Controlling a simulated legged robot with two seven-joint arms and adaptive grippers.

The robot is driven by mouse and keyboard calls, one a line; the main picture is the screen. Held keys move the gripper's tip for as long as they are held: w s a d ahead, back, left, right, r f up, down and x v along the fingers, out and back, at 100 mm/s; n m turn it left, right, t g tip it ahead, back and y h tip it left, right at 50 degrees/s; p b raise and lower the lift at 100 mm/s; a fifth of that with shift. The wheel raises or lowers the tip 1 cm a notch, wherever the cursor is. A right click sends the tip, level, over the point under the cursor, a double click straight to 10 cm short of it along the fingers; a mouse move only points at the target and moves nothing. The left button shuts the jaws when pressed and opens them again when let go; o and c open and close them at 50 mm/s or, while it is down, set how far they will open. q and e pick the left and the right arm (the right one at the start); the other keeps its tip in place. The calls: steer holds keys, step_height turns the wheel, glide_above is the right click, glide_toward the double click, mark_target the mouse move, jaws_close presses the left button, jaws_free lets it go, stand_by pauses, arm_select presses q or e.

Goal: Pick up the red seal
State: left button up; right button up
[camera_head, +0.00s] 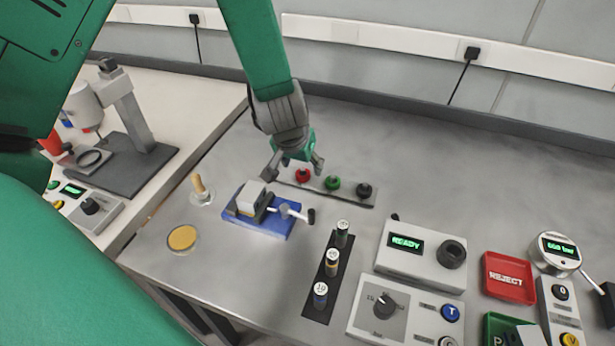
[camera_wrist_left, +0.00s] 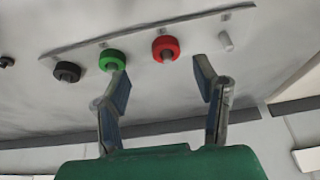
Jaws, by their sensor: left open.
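The red seal (camera_head: 303,175) is a small round knob-like ring on a grey strip (camera_head: 350,192) at the back of the bench, beside a green one (camera_head: 333,183) and a black one (camera_head: 364,190). In the left wrist view the red seal (camera_wrist_left: 166,48) sits on its peg, beyond and between the fingertips. My left gripper (camera_head: 293,170) is open above the strip's left end, close to the red seal. It also shows in the left wrist view (camera_wrist_left: 162,80), with nothing between its fingers. My right gripper does not show.
A blue fixture (camera_head: 262,222) stands just in front of the strip. A dark rack (camera_head: 317,297) with several small cylinders is nearer me. A READY box (camera_head: 420,262) and a red REJECT tray (camera_head: 508,278) are on the right. The bench's back right is clear.

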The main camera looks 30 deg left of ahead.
mark_target(301, 172)
arm_select(q)
steer(key=shift+a+f, duration=0.3)
steer(key=shift+f, duration=0.05)
steer(key=x, duration=0.2)
steer(key=a+x, duration=0.1)
steer(key=x, duration=0.1)
steer(key=shift+w+f+b, duration=0.2)
steer(key=shift+f+b, duration=0.1)
steer(key=shift+w+d+f, duration=0.1)
steer(key=shift+d, duration=0.1)
steer(key=shift+d+r, duration=0.2)
steer(key=shift+d, duration=0.25)
steer(key=c, duration=0.9)
steer(key=shift+a, duration=0.5)
